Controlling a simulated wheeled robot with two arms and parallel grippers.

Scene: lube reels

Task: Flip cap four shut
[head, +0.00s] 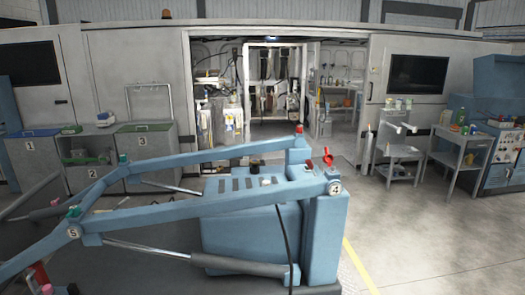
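A round number 4 label (335,188) is on the top end of the blue machine's near post, right of the middle of the head view. Just above it is a small pale fitting (333,175). A red cap (327,159) stands up above this fitting, with a smaller red part to its left. The red cap looks raised and tilted, not lying flat on the fitting, but it is too small to be sure. Neither of my grippers is in view.
The blue machine (225,207) with its long arms fills the lower left and middle. Another red cap (299,129) tops its far post. A number 5 label (73,233) is at the left joint. A grey cart (465,146) stands at right.

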